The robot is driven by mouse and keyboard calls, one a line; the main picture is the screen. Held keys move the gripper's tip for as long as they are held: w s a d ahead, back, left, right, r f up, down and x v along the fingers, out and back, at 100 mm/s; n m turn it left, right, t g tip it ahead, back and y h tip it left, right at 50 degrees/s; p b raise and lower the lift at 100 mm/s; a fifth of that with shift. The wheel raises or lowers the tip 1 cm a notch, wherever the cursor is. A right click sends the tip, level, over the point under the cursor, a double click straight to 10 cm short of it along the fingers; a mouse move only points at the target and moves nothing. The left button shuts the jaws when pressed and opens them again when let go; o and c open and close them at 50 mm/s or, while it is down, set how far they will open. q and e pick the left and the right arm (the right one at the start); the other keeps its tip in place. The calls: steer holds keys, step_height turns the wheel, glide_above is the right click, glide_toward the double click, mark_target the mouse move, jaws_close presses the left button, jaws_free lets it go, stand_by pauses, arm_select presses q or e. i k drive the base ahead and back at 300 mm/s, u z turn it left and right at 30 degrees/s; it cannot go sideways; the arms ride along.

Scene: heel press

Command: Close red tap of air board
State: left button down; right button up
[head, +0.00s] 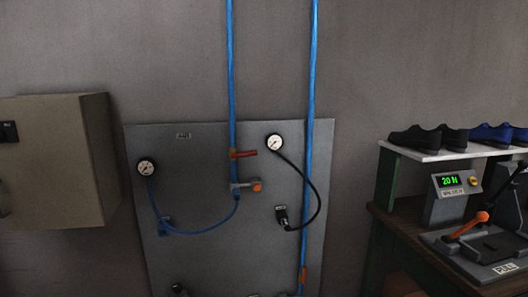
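The air board (190,215) is a grey panel upright against the wall, in the middle of the head view. A red tap (243,154) sits on the left blue pipe in its upper part. Its handle points right, crosswise to the vertical pipe. Just below is a grey fitting with an orange knob (257,186), joined to a blue hose. A small orange-red part (303,274) shows low on the right blue pipe; its details are too small to tell. Neither of my grippers can be made out in the view.
Two round gauges, left (146,167) and right (274,143), are on the board, with a blue and a black hose. A beige cabinet (60,160) juts out at left. At right stand a press (485,245) with an orange handle and a shelf (435,153) with shoes.

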mark_target(252, 153)
steer(key=z, duration=0.75)
steer(key=i, duration=0.75)
steer(key=z, duration=0.45)
steer(key=i, duration=0.85)
steer(key=u, duration=0.4)
